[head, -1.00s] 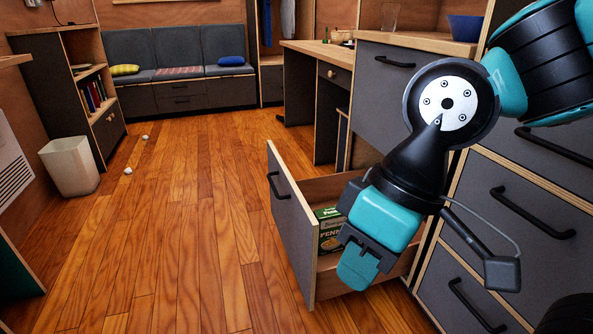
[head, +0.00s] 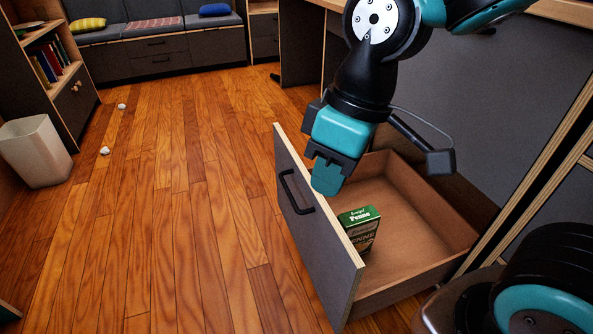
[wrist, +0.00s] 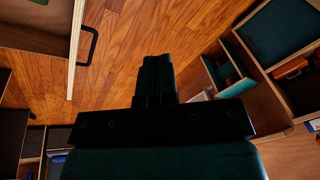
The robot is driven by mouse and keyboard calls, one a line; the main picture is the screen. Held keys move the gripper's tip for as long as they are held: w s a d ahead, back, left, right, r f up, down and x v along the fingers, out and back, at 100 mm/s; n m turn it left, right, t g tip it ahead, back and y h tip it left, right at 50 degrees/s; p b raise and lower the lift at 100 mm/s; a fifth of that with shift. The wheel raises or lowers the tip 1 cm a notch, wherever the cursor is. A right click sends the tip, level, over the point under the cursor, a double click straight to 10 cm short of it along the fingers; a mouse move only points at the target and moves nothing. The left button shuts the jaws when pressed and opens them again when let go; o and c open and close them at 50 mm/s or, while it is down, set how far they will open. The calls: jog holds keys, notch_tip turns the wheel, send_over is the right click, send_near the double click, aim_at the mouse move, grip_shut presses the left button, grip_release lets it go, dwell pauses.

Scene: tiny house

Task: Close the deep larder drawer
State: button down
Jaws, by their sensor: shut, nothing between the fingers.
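The deep larder drawer (head: 410,284) stands pulled out low on the right in the head view, with a dark grey front (head: 312,232) and a black bar handle (head: 296,191). A green penne box (head: 359,228) stands upright inside, close behind the front. My gripper (head: 328,178) is shut and empty. It appears over the drawer's front edge near the far side in the head view; I cannot tell whether it touches. In the wrist view my gripper (wrist: 156,72) points over the wooden floor, and a drawer front with a black handle (wrist: 88,46) shows at upper left.
Dark grey cabinets (head: 450,100) stand behind the drawer at right. The wooden floor (head: 190,210) is clear on the left, apart from two small white objects (head: 105,150). A white bin (head: 36,152) and a bookshelf (head: 60,75) stand at far left.

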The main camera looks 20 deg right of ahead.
jog(key=w+a+f+n+h+p, duration=0.1)
jog(key=w+f+n+h, duration=0.1)
jog(key=w, duration=0.5)
jog(key=w+f+n+h+p, duration=0.1)
jog(key=w+f+n+h, duration=0.15)
jog(key=w, duration=0.45)
jog(key=n+h+b, duration=0.3)
jog(key=n+b, duration=0.1)
jog(key=n, duration=0.1)
send_near(309, 195)
jog(key=f, duration=0.1)
jog(key=a+f, duration=0.1)
jog(key=f, duration=0.1)
jog(key=a+f, duration=0.1)
jog(key=f, duration=0.1)
jog(key=shift+s+a, duration=0.1)
jog(key=d, duration=0.2)
jog(key=shift+d+r+b, duration=0.2)
jog(key=shift+d+b, duration=0.05)
jog(key=shift+b, duration=0.1)
jog(key=shift+d+r, duration=0.15)
jog(key=shift+d, duration=0.55)
